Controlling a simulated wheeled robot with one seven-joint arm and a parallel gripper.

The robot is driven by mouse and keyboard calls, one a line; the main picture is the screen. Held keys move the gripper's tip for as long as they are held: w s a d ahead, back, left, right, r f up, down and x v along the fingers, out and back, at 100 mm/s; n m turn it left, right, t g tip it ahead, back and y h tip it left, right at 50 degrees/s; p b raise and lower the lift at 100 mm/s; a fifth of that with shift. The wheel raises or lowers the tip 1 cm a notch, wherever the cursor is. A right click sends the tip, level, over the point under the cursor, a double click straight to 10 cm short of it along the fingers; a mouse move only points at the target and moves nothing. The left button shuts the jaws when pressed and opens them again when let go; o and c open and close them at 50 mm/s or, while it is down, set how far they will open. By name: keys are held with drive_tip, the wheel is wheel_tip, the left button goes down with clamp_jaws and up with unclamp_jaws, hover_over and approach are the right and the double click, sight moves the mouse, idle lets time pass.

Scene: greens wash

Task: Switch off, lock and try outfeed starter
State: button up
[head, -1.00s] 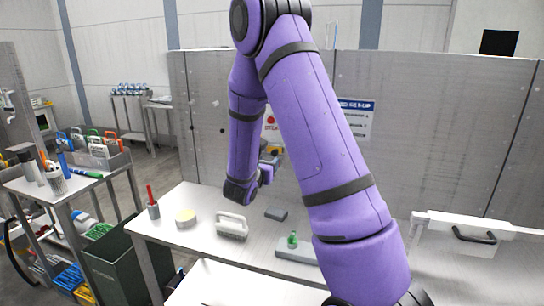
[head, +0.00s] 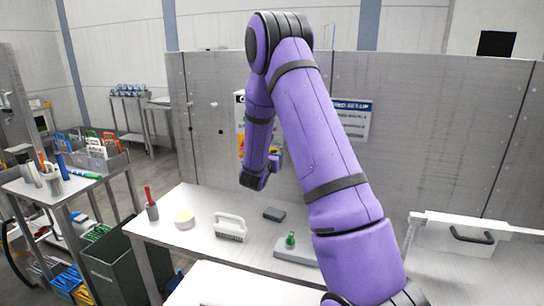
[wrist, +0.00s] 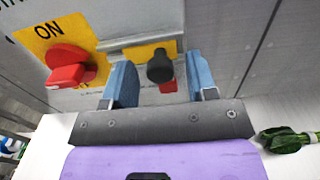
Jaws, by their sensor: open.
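In the wrist view, a red rotary handle (wrist: 70,66) sits on a yellow plate (wrist: 40,36) marked ON, on a grey starter box (wrist: 110,14). Right of it, a yellow bar (wrist: 126,47) carries a black knob (wrist: 160,68). A small red part (wrist: 167,87) shows just below the knob. My gripper (wrist: 162,75) is open, with its blue fingers on either side of the black knob; I cannot tell whether they touch it. In the head view my gripper (head: 275,160) is at the back panel, and my arm hides most of the starter.
A cart (head: 75,180) stands left. A grey panel (head: 430,130) closes the back.

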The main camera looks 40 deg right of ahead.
drive_tip(key=shift+w+d, duration=0.1)
drive_tip(key=shift+d, duration=0.05)
drive_tip(key=shift+c, duration=0.5)
clamp_jaws()
drive_tip(key=shift+w+a+r, duration=0.1)
drive_tip(key=shift+w+a, duration=0.45)
drive_tip(key=shift+w, duration=0.3)
drive_tip(key=shift+w+a, duration=0.5)
drive_tip(key=shift+w, duration=0.35)
drive_tip(key=shift+o, duration=0.5)
unclamp_jaws()
drive_tip(key=v, duration=1)
drive_tip(key=shift+a, duration=0.4)
drive_tip(key=shift+s, duration=0.15)
